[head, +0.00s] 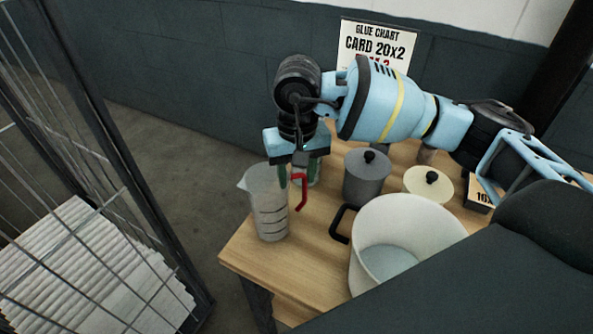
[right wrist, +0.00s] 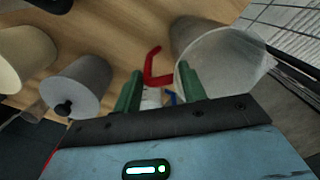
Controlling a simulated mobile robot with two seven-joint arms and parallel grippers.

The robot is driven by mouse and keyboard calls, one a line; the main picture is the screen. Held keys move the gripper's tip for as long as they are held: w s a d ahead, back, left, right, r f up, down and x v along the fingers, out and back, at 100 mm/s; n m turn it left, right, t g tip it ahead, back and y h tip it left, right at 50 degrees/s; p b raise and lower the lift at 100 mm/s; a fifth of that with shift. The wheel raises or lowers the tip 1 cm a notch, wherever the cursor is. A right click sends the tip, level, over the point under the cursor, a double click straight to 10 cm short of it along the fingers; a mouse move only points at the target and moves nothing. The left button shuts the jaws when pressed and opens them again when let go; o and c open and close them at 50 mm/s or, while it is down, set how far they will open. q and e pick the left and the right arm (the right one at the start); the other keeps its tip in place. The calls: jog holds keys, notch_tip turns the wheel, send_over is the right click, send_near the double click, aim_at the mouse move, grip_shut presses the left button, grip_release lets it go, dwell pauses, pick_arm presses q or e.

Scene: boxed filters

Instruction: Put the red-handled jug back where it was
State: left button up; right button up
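The red-handled jug (head: 268,212) is a translucent measuring jug with dark marks, standing upright near the left edge of the wooden table. Its red handle (head: 303,194) points right. My right gripper (head: 296,180) reaches down just behind and right of the jug, its green fingers close to the handle. In the right wrist view the fingers (right wrist: 160,85) are apart, with the red handle (right wrist: 152,72) showing beyond the gap and the jug (right wrist: 225,58) beside the right-hand finger. I cannot tell whether they touch. My left gripper is not in view.
A white pot (head: 375,220) with a black handle stands at the front. A grey lidded canister (head: 366,182) and a cream lidded one (head: 430,184) stand behind it. A wire cage (head: 110,150) is at left.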

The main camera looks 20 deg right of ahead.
jog(key=o, duration=0.4)
notch_tip(320, 180, up, 12)
jog(key=shift+r, duration=0.2)
dwell(0.4)
dwell(0.4)
